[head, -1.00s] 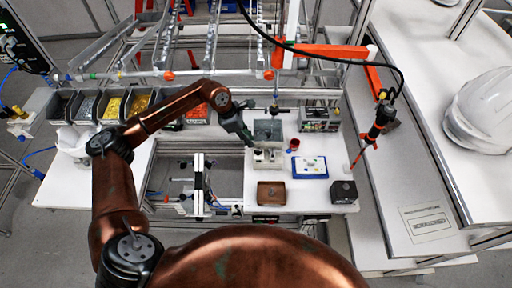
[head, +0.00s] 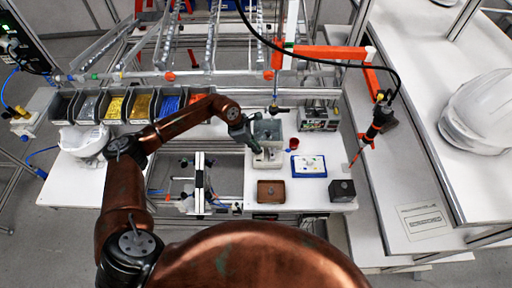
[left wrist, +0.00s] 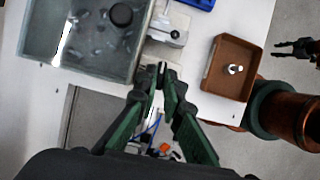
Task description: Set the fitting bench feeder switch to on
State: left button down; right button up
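The bench feeder, a grey open-topped bin (head: 267,131), stands on the white bench in the head view, with a pale block (head: 268,158) at its front. In the left wrist view the bin (left wrist: 45,50) fills the top left, and the pale block with a small metal knob (left wrist: 174,34) lies to its right. I cannot tell the switch's position. My left gripper (head: 252,150) is at the block; its fingertips (left wrist: 160,70) are together, empty, just below the block in the wrist view. Contact is unclear. My right gripper (left wrist: 281,50) shows small at the wrist view's right edge, fingers apart.
A brown tray (head: 271,200) with a small metal part, a blue-rimmed tray (head: 325,167), a dark box (head: 342,189) and a red cup (head: 294,143) stand nearby. A hanging screwdriver (head: 376,122) is at right. Several parts bins (head: 115,121) line the back left.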

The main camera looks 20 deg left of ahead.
pick_arm(q)
jog(key=shift+n, duration=0.3)
jog(key=n+b, duration=0.1)
jog(key=n+t+b, duration=0.1)
jog(key=n, duration=0.1)
jog(key=shift+s+d+n+t+y, duration=0.1)
jog(key=shift+n+t+y, duration=0.2)
jog(key=n+b, duration=0.1)
jog(key=n+t+y+b, duration=0.1)
jog(key=n, duration=0.1)
jog(key=shift+s+d+f+n+b, duration=0.1)
jog(key=shift+d+n+b, duration=0.1)
jog(key=shift+n+b, duration=0.15)
jog(key=n+y+b, duration=0.1)
jog(key=n+b, duration=0.1)
jog(key=n+y+b, duration=0.1)
jog(key=n+b, duration=0.4)
jog(key=shift+d+t+y, duration=0.3)
jog(key=shift+y, duration=0.1)
jog(key=shift+d+n+y+b, duration=0.1)
jog(key=shift+n+y+b, duration=0.4)
jog(key=shift+n+b, duration=0.7)
jog(key=shift+r+n, duration=0.2)
jog(key=shift+n, duration=0.05)
jog(key=c, duration=2.3)
grip_release()
jog(key=shift+s, duration=0.1)
jog(key=shift+c, duration=0.2)
